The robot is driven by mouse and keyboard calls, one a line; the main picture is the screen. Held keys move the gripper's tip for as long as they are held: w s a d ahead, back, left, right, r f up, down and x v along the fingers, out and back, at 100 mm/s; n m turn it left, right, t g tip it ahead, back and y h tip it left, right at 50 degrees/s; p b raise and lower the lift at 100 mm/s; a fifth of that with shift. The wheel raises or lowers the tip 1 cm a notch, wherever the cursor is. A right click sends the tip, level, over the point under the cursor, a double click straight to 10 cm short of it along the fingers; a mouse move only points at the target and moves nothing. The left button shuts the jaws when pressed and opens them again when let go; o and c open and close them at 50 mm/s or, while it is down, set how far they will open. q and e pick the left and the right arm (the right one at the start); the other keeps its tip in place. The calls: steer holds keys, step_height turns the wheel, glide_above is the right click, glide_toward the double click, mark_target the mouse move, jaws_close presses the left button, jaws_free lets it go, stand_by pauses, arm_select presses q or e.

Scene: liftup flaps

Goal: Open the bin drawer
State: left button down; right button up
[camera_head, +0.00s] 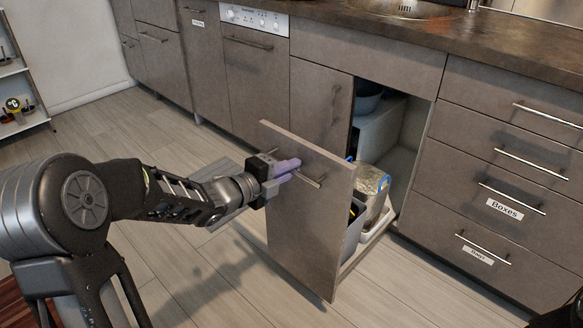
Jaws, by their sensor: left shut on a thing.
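The bin drawer (300,222) is a grey-brown front panel that stands out from the cabinet under the worktop, pulled partway out. Behind its panel a bin with a blue rim (372,190) and a grey bin (352,230) show on a white base. My left gripper (287,170), with purple fingers, is at the bar handle (309,180) on the panel's front and is shut on it. The fingers hide part of the handle. My right gripper is not visible; only a dark piece shows at the lower right corner.
Shut drawers with bar handles (532,159) are to the right, one labelled Boxes. A shut cabinet door (318,105) and a dishwasher (254,70) stand to the left of the opening. The wooden floor (215,275) in front is clear. A white shelf (22,90) stands at far left.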

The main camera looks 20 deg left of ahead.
arm_select(q)
steer(key=c, duration=1.5)
jaws_free()
steer(key=p+v, duration=0.2)
steer(key=v, duration=0.5)
steer(key=shift+s, duration=0.35)
steer(key=shift+a+r, duration=0.1)
steer(key=shift+a, duration=0.05)
